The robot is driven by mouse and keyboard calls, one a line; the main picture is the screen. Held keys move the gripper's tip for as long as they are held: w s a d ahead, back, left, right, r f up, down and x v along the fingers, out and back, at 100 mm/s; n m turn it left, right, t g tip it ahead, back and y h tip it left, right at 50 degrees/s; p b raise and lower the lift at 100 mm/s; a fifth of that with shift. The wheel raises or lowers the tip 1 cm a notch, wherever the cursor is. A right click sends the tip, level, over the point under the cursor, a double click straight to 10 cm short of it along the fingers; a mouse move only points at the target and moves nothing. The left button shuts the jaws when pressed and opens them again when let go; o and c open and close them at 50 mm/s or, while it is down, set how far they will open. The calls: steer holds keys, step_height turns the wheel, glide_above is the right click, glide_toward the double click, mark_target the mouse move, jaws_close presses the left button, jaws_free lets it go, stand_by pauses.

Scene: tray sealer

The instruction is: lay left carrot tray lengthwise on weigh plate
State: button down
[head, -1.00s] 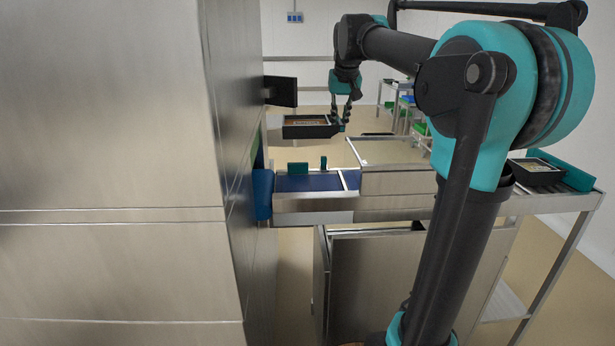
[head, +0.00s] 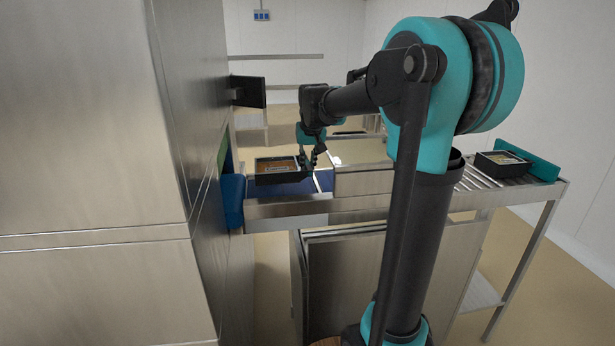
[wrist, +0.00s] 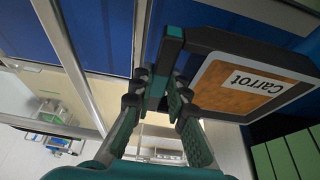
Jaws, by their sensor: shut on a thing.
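The carrot tray (head: 284,178) is black with an orange, white-bordered top, and its "Carrot" label (wrist: 255,82) reads in the wrist view. My gripper (head: 312,158) is shut on the right end of the tray, which it also grips in the wrist view (wrist: 158,85). In the head view the tray looks roughly level, over the blue belt (head: 322,182) of the conveyor. I cannot tell whether it touches the belt. The tray hides part of the belt. I cannot tell for sure which surface is the weigh plate.
A large steel cabinet (head: 100,130) fills the left, with a blue part (head: 232,203) beside the belt. A steel cover (head: 362,180) adjoins the belt on the right. Another black tray (head: 502,163) sits on a roller table (head: 478,180) by a teal stop (head: 530,165).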

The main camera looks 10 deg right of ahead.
steer(key=shift+f, duration=2.35)
steer(key=shift+f, duration=0.15)
steer(key=c, duration=1.5)
jaws_free()
steer(key=v, duration=1.2)
